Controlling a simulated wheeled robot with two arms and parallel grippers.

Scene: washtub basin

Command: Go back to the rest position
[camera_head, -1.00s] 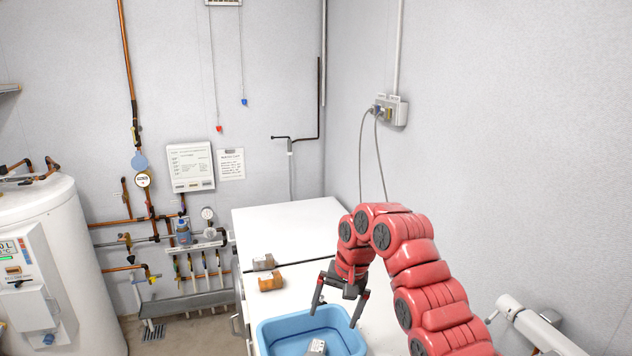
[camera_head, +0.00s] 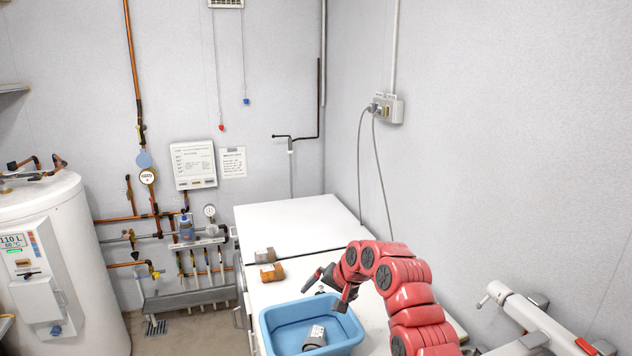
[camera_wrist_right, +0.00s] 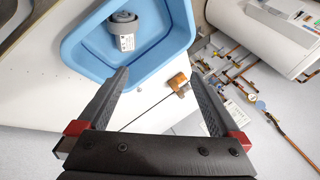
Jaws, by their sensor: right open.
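My right gripper (camera_head: 326,288) is open and empty, above the far right rim of the blue basin (camera_head: 272,325). In the right wrist view its two fingers (camera_wrist_right: 160,95) are spread with nothing between them. A dark grey cylindrical part with a white label (camera_head: 314,338) lies inside the basin; it also shows in the right wrist view (camera_wrist_right: 124,30). My left gripper is not in view.
The basin stands on a white worktop (camera_head: 295,225). A white tank (camera_head: 60,260) stands at left, near copper pipes. A socket box (camera_head: 388,108) with cables is on the right wall.

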